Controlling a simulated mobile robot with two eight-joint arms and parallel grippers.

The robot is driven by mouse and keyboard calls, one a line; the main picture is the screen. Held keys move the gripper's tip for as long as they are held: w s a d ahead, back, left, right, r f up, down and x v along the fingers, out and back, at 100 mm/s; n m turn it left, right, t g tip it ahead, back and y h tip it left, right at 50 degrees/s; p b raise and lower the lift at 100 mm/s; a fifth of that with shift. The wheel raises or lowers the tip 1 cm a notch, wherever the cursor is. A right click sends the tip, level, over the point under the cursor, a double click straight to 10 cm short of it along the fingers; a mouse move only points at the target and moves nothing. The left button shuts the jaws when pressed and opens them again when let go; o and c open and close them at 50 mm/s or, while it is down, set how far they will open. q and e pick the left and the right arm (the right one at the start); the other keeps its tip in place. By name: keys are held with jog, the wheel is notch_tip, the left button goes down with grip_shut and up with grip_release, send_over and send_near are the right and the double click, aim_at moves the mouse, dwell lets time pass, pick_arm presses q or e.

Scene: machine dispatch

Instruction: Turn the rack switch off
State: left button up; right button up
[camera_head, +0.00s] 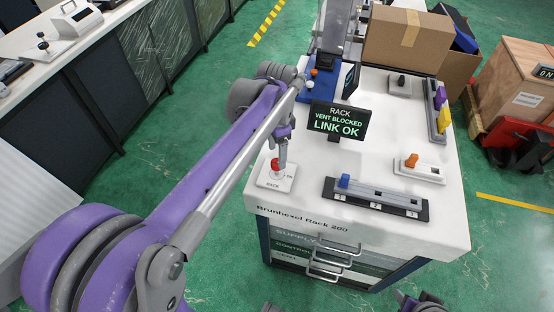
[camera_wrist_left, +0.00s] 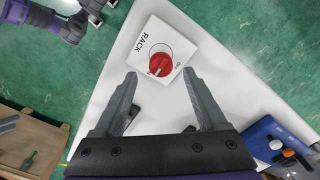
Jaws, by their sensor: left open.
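The rack switch (camera_head: 275,178) is a red round knob on a white square plate marked RACK, near the left front corner of the white cabinet top (camera_head: 300,206). In the left wrist view the red knob (camera_wrist_left: 159,64) lies just beyond the fingertips, roughly centred between them. Small lettering beside it is hard to read. My left gripper (camera_head: 283,160) points down just above the knob. Its two fingers stand apart with nothing between them in the left wrist view (camera_wrist_left: 160,75). I cannot tell whether they touch the knob. Part of my right arm shows at the bottom edge; its jaws are unclear.
A display (camera_head: 338,120) behind the switch reads RACK, VENT BLOCKED, LINK OK. A slider rail with a blue knob (camera_head: 344,181) and an orange-knobbed switch (camera_head: 411,160) stand to the right. A cardboard box (camera_head: 406,40) is at the back. Cabinet drawers (camera_head: 318,255) face front.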

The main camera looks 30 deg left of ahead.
aim_at(277, 162)
pick_arm(q)
jog(key=shift+f, duration=1.95)
grip_shut()
